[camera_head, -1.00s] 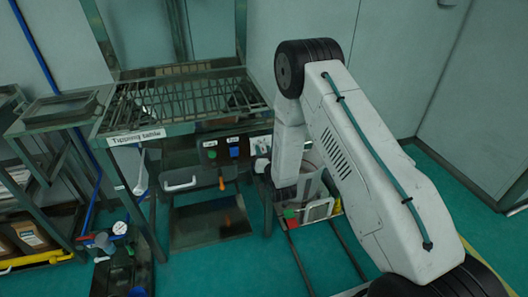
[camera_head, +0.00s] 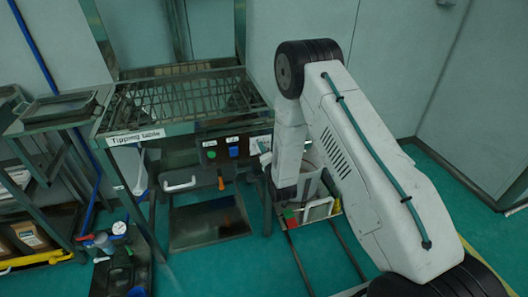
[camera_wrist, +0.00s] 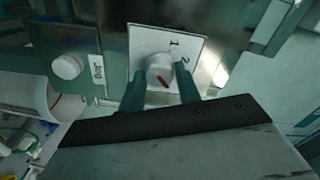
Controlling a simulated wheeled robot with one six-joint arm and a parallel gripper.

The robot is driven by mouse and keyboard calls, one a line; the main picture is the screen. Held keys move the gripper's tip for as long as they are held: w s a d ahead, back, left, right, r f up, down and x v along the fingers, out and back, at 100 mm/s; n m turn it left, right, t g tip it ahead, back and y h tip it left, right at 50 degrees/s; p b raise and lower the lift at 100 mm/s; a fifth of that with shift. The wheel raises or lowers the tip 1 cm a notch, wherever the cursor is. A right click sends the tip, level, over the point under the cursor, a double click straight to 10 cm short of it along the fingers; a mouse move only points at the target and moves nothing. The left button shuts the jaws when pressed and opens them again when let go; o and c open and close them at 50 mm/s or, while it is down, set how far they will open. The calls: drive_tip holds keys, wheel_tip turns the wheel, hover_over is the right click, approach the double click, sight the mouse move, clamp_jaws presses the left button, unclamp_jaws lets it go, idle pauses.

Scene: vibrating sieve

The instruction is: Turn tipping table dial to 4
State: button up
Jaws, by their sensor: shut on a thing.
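The tipping table (camera_head: 190,128) is a dark metal frame with a slatted top and a white name label. Its dial (camera_wrist: 156,66) is a round white knob with a red mark, on a white plate (camera_wrist: 143,42) showing the numbers 1 and 2. The red mark points toward the lower right in the wrist view; other numbers are hidden. My gripper (camera_wrist: 160,74) is shut on the dial, one green finger on each side. In the head view the dial's plate (camera_head: 258,145) shows at the panel's right end, and my arm hides most of the gripper.
A second round white knob (camera_wrist: 67,66) with a label sits left of the dial. A white handle (camera_head: 180,184) is below. A bucket and crate stand close under my wrist.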

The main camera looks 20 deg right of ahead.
drive_tip(key=shift+f+m, duration=0.1)
drive_tip(key=shift+m, duration=2.1)
drive_tip(key=o, duration=1)
drive_tip(key=shift+c, duration=0.2)
drive_tip(key=shift+s, duration=0.1)
drive_tip(key=s, duration=0.7)
drive_tip(key=shift+s, duration=0.35)
